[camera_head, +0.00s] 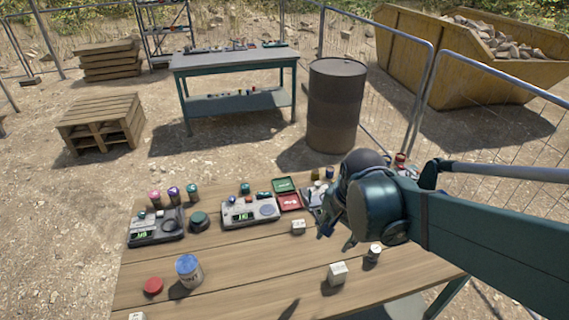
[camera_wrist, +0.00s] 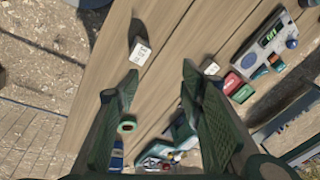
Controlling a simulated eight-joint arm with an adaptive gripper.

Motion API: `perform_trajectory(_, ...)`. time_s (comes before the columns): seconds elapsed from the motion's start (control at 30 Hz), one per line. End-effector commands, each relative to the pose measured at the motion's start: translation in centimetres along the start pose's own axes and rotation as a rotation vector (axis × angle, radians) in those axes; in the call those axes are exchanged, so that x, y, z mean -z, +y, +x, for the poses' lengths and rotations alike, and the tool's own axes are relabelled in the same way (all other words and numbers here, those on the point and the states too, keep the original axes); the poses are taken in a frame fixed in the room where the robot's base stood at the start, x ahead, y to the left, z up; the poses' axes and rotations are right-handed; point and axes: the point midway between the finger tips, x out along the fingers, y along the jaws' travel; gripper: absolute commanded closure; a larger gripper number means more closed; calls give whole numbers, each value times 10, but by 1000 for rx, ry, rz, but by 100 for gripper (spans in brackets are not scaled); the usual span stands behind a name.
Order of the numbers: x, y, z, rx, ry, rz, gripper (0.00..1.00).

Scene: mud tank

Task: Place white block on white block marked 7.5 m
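A white block (camera_head: 338,273) stands on the wooden table near its front edge. It also shows in the wrist view (camera_wrist: 140,53), with dark marks on its top that I cannot read for certain. A second white block (camera_head: 298,227) sits farther back, beside the scale; it also shows in the wrist view (camera_wrist: 210,69). A third white block (camera_head: 137,316) is cut off at the bottom left edge. I cannot tell which block is marked 7.5 m. My gripper (camera_wrist: 157,86) is open and empty above the table, its fingers wide apart. In the head view it is partly hidden by my arm.
A small round-topped jar (camera_head: 373,253) stands right of the front block. A scale (camera_head: 250,211), a red and green case (camera_head: 289,200) and another scale (camera_head: 156,227) line the back. A blue-lidded jar (camera_head: 188,270) and red lid (camera_head: 153,286) stand at left. The table's front middle is clear.

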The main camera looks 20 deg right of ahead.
Motion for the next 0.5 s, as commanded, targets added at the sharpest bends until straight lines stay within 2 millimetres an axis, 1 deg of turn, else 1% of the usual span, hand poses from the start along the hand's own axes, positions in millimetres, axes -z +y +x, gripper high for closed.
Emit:
perform_trajectory(0.1, -6, -4, -13, 39, 30, -122, 61)
perform_trajectory(0.5, -26, -17, -54, 149, 160, -539, 61)
